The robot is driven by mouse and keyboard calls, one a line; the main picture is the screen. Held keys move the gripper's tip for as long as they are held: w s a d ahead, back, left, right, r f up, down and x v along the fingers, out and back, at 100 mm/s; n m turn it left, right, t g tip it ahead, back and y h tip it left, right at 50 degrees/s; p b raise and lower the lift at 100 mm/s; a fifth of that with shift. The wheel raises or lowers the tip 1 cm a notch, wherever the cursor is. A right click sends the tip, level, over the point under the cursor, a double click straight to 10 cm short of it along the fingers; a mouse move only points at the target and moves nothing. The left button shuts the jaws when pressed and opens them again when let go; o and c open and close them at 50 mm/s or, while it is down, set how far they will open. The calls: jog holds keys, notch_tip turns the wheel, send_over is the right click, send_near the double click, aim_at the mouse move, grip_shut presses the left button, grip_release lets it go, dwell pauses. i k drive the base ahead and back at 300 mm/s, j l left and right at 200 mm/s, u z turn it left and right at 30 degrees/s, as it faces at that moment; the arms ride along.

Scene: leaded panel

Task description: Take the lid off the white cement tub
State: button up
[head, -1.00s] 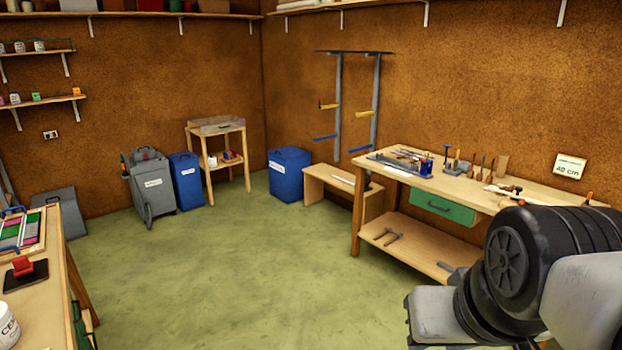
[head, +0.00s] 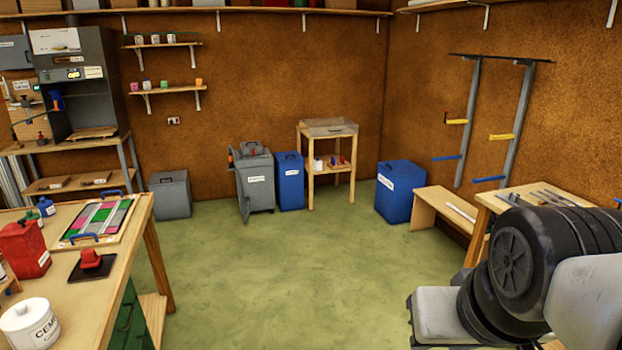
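The white cement tub (head: 38,328) stands on the near wooden bench at the lower left of the head view. Its label begins with "CEM", and its lower part is cut off by the frame edge. A white lid (head: 24,309) with a knob sits on top of it. My arm shows at the lower right, far from the tub. The gripper's fingers cannot be made out, so I cannot see whether they are open or shut.
The wooden bench (head: 120,270) also holds a red container (head: 24,250), a red item on a black pad (head: 91,262) and a leaded panel (head: 98,220). Another workbench (head: 505,203) stands at right. The green floor (head: 290,270) between them is clear.

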aim_at(25, 314)
jog(key=i+j+u, duration=0.1)
jog(key=i+u, duration=0.35)
jog(key=i, duration=0.25)
jog(key=i+l+u, duration=0.1)
jog(key=i+u, duration=0.3)
jog(key=i, duration=0.3)
jog(key=i+j+u, duration=0.1)
jog(key=i+u, duration=0.6)
jog(key=u, duration=0.15)
jog(key=i+l+u, duration=0.15)
jog(key=i+u, duration=0.25)
jog(key=u, duration=1.4)
jog(key=i+l+z, duration=0.15)
jog(key=i+l, duration=0.2)
jog(key=i, duration=0.05)
